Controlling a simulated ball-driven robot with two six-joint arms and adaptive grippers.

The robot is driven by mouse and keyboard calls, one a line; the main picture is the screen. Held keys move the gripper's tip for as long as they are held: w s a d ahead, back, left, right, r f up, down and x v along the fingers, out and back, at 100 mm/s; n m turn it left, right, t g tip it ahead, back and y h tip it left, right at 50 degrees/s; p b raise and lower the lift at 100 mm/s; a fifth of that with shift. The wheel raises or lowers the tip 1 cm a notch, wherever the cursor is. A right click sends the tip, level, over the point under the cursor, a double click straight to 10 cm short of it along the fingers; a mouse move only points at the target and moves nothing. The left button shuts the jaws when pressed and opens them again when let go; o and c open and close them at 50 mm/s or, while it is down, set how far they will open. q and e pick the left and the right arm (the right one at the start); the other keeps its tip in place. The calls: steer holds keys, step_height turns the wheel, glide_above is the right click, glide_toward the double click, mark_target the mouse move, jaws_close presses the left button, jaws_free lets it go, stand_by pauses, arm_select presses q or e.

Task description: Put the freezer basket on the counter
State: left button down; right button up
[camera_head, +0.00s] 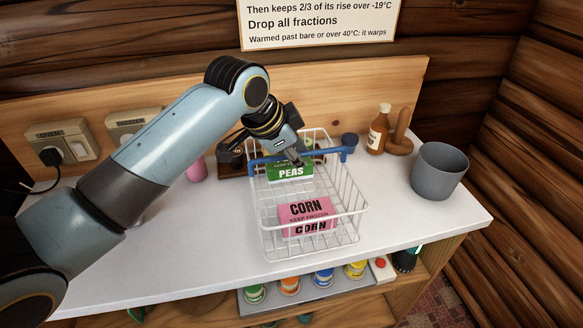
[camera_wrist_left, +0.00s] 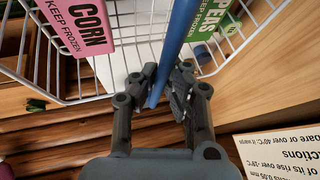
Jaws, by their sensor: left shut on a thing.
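The freezer basket (camera_head: 345,190) is a white wire basket with a blue handle (camera_head: 330,153). It holds a pink CORN box (camera_head: 305,212) and a green PEAS box (camera_head: 290,172). My left gripper (camera_head: 299,158) is shut on the blue handle. In the left wrist view my gripper (camera_wrist_left: 162,88) closes around the handle (camera_wrist_left: 182,35), beside the CORN box (camera_wrist_left: 80,22) and PEAS box (camera_wrist_left: 208,18). The basket is over the white counter (camera_head: 215,235); I cannot tell whether its base touches. My right gripper is out of view.
A grey cup (camera_head: 439,171) stands at the counter's right. A brown bottle (camera_head: 378,130) and a wooden stand (camera_head: 401,135) are behind it. A pink item (camera_head: 196,170) is partly behind my arm. Below the front edge is a shelf of colourful jars (camera_head: 322,279).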

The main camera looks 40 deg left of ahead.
arm_select(q)
steer(key=f+b, duration=0.1)
steer(key=a+f+b, duration=0.1)
steer(key=f, duration=0.1)
steer(key=f+b, duration=0.1)
steer(key=f, duration=0.1)
steer(key=shift+w+a+b, duration=0.15)
steer(key=shift+w+b, duration=0.1)
steer(key=shift+b, duration=0.15)
steer(key=shift+r, duration=0.15)
steer(key=c, duration=1.9)
jaws_free()
steer(key=shift+f, duration=0.2)
steer(key=shift+c, duration=0.2)
steer(key=o, duration=0.5)
steer(key=shift+c, duration=0.2)
